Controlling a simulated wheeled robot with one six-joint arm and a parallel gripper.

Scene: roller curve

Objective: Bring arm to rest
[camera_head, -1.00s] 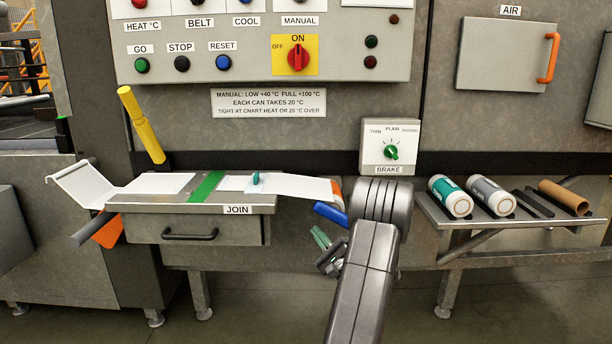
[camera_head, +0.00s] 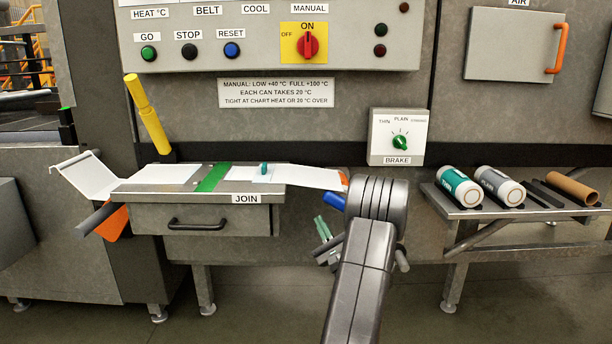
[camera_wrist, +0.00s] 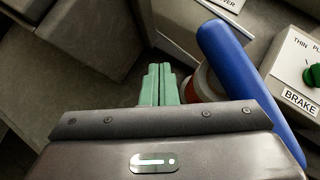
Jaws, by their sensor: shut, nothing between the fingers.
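My arm rises from the bottom middle of the head view, in front of the machine. My gripper (camera_head: 321,228) shows left of the arm's elbow, below the right end of the JOIN table (camera_head: 180,188). Its green fingers also show in the wrist view (camera_wrist: 158,84). They lie side by side, shut and empty. A blue bar (camera_wrist: 245,85) runs close to the right of the fingers in the wrist view. It also shows beside my arm in the head view (camera_head: 334,202). A red and white round part behind the bar is partly hidden.
A shelf (camera_head: 440,202) at the right bears a teal-labelled can (camera_head: 460,187), a grey-labelled can (camera_head: 499,185) and a brown tube (camera_head: 571,187). The BRAKE dial box (camera_head: 385,150) is above my elbow. A yellow handle (camera_head: 147,115) stands at the left. Floor (camera_head: 250,300) below is clear.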

